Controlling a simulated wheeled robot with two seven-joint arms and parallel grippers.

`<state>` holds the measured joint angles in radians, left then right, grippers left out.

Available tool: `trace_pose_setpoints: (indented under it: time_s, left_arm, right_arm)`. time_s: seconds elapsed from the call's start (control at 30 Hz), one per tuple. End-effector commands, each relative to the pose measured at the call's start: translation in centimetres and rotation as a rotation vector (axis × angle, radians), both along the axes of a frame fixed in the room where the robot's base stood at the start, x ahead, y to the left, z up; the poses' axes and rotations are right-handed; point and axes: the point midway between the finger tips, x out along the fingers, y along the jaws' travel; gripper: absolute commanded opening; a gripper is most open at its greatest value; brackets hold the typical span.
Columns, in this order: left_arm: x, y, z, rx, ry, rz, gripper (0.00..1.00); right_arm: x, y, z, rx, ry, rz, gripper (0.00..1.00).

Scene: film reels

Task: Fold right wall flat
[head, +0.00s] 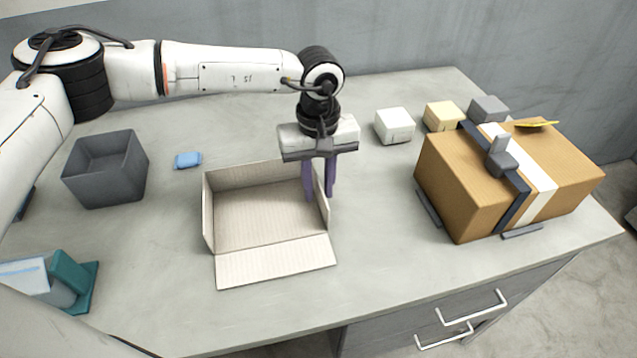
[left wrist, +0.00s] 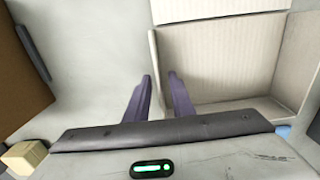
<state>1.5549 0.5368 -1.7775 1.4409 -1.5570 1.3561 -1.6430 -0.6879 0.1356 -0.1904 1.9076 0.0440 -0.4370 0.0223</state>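A shallow pale cardboard box (head: 265,210) sits open mid-table. Its front wall (head: 275,262) lies flat on the table; its back wall (head: 250,176) and left wall (head: 208,215) stand up. The right wall (head: 323,205) also stands roughly upright, partly hidden by my fingers. My left gripper (head: 319,185) points down over this wall with its two purple fingers apart, one on each side. In the left wrist view the fingers (left wrist: 160,85) show a gap, with the wall's edge (left wrist: 154,55) between them. My right gripper is in neither view.
A strapped brown carton (head: 455,180) stands to the right; small white (head: 394,126), yellow (head: 443,116) and grey (head: 488,108) blocks are behind. A grey bin (head: 105,168), blue block (head: 188,160) and teal holder (head: 75,280) are left. Table is clear between box and carton.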

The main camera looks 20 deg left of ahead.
Motion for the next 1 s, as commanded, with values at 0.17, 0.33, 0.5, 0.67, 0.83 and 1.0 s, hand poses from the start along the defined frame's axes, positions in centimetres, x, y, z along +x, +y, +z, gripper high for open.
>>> trace_pose_setpoints:
  time_s: [0.17, 0.33, 0.5, 0.67, 0.83, 1.0]
  left_arm:
    - [0.0, 0.0, 0.0, 0.0, 0.0, 0.0, 0.12]
    - [0.0, 0.0, 0.0, 0.0, 0.0, 0.0, 0.0]
    - [0.0, -0.1, 0.0, 0.004, 0.004, 0.0, 0.0]
    - [0.1, -0.3, 0.0, 0.032, 0.022, -0.001, 0.0]
    - [0.4, -0.8, -0.2, 0.104, 0.07, -0.002, 0.0]
    - [0.8, -1.4, -0.5, 0.212, 0.142, -0.002, 0.0]
  right_arm:
    - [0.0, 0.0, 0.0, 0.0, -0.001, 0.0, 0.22]
    - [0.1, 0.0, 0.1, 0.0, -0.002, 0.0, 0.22]
    - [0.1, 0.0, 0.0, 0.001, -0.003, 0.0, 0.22]
    - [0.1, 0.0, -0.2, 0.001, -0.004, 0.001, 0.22]
    - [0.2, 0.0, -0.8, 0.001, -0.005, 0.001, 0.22]
    - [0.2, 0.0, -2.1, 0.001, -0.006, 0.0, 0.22]
